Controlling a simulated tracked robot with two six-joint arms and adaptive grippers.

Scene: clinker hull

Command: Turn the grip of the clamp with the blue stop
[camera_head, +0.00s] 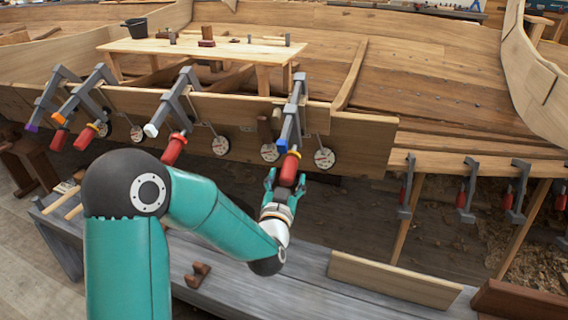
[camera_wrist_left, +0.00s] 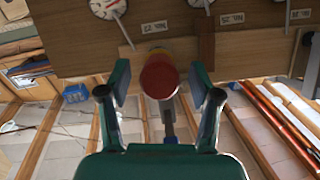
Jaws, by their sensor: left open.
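The clamp with the blue stop (camera_head: 292,115) is fixed on the plank edge, at the right end of a row of similar clamps. Its blue stop (camera_head: 283,145) sits just above its red grip (camera_head: 290,168), which has a yellow band at the top. My left gripper (camera_head: 286,180) is open, with its fingers on either side of the red grip from below. In the left wrist view the grip (camera_wrist_left: 160,77) stands between the two open fingers (camera_wrist_left: 160,82), with a visible gap at each side. My right gripper is not in view.
Neighbouring clamps have a white stop (camera_head: 151,130), an orange stop (camera_head: 58,118) and a purple stop (camera_head: 31,127). Round dials (camera_head: 324,158) hang along the plank. A grey bench (camera_head: 300,285) with a loose board (camera_head: 393,280) lies below. Smaller clamps (camera_head: 466,190) hang at the right.

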